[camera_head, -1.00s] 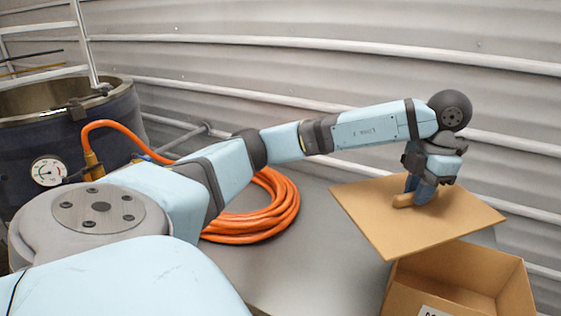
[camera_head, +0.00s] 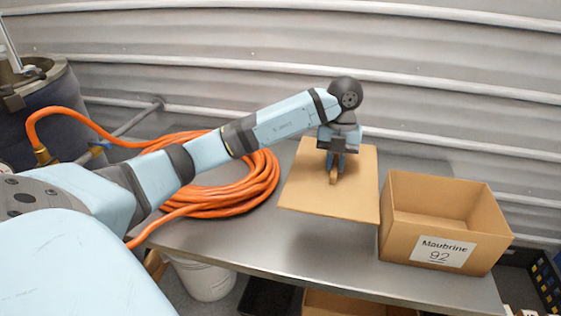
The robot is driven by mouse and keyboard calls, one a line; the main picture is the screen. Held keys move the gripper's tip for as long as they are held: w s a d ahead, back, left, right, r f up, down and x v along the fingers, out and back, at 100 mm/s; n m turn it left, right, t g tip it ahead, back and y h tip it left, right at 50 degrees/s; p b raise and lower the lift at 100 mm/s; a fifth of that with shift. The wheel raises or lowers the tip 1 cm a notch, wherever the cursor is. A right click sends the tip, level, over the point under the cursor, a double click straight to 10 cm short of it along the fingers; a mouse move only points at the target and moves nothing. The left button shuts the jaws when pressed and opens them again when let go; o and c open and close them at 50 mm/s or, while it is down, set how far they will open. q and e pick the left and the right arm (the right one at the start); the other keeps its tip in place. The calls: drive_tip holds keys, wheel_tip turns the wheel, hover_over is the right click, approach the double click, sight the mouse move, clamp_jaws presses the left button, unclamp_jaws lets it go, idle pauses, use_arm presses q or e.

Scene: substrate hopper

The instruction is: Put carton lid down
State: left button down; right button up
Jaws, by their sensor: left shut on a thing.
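The carton lid (camera_head: 312,193) is a flat tan square panel with a small wooden handle (camera_head: 334,177) in its middle. My left gripper (camera_head: 335,170) points down from above and is shut on the handle. The lid is to the left of the open carton (camera_head: 408,238), over the grey table; I cannot tell whether it touches the table or hangs just above it. The carton is an open tan box with a white label reading "Maubrine 92", standing on the table's right part. My right gripper is not in view.
A coil of orange hose (camera_head: 262,180) lies on the metal table (camera_head: 270,245), left of the lid. A dark vessel (camera_head: 60,115) stands at the far left. A white bucket (camera_head: 207,280) and a dark crate (camera_head: 545,285) are below. Bare tabletop shows in front of the lid.

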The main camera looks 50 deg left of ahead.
use_arm(q)
wheel_tip(320, 180, down, 16)
drive_tip(key=shift+r+p, duration=0.25)
drive_tip(key=shift+p, duration=0.55)
wheel_tip(320, 180, down, 4)
drive_tip(key=shift+r, duration=0.1)
drive_tip(key=shift+f, duration=0.3)
drive_tip(key=shift+f, duration=0.2)
drive_tip(key=c, duration=1.1)
unclamp_jaws()
drive_tip(key=shift+r, duration=0.15)
